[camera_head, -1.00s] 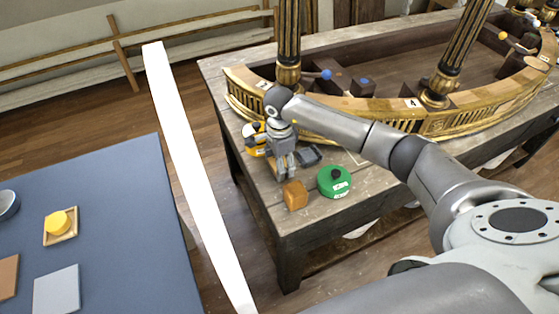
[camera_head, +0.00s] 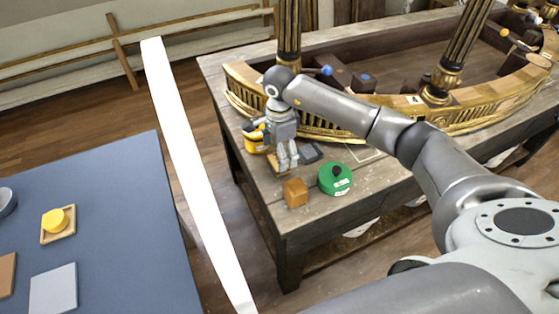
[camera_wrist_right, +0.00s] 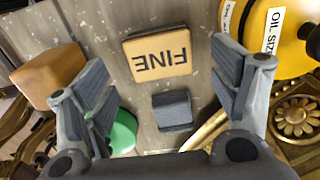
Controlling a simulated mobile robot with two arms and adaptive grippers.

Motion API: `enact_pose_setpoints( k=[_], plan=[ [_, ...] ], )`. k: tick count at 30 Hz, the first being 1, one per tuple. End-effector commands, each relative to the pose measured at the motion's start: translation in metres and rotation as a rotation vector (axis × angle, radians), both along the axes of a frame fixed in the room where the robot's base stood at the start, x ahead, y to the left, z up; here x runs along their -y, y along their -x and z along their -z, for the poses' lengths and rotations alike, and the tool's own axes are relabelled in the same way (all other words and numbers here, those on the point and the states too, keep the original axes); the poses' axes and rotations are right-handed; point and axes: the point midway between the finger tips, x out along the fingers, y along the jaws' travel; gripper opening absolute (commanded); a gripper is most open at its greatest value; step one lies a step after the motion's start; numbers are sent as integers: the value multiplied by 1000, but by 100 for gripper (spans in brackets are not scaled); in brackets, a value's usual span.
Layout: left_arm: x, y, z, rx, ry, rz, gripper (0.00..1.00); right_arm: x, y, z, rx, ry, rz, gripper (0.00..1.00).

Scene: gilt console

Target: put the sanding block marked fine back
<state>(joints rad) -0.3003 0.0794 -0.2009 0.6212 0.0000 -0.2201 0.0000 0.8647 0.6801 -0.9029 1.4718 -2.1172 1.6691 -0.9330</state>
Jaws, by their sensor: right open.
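The sanding block marked FINE (camera_wrist_right: 157,56) lies on the wooden table, its tan labelled face up. In the right wrist view it is between and beyond the spread fingers of my right gripper (camera_wrist_right: 165,95), which is open and empty. In the head view the right gripper (camera_head: 288,157) is over the table's near left part and hides most of that block. A plain dark grey block (camera_wrist_right: 172,110) lies beside the FINE block, apart from it; it also shows in the head view (camera_head: 310,153). My left gripper is out of view.
An orange-brown block (camera_head: 296,192) and a green tin (camera_head: 336,179) stand near the front edge. A yellow container (camera_head: 255,141) is close left of the gripper. Gilt console rail (camera_head: 470,118) lies behind. A white bar (camera_head: 185,160) runs between this table and the blue one (camera_head: 115,215).

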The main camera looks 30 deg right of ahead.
Motion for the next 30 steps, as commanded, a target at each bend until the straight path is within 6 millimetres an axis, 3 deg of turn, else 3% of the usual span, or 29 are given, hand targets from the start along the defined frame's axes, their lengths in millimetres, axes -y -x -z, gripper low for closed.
enact_pose_setpoints(
  k=[6, 12, 30],
  plan=[
    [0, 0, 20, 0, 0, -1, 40, 1, -1, -45, 5, 1, -1, 82],
    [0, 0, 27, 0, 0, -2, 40, 0, 0, -73, 2, 1, 0, 82],
    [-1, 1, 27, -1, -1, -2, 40, 0, 0, -80, -1, 0, 0, 82]
  ],
)
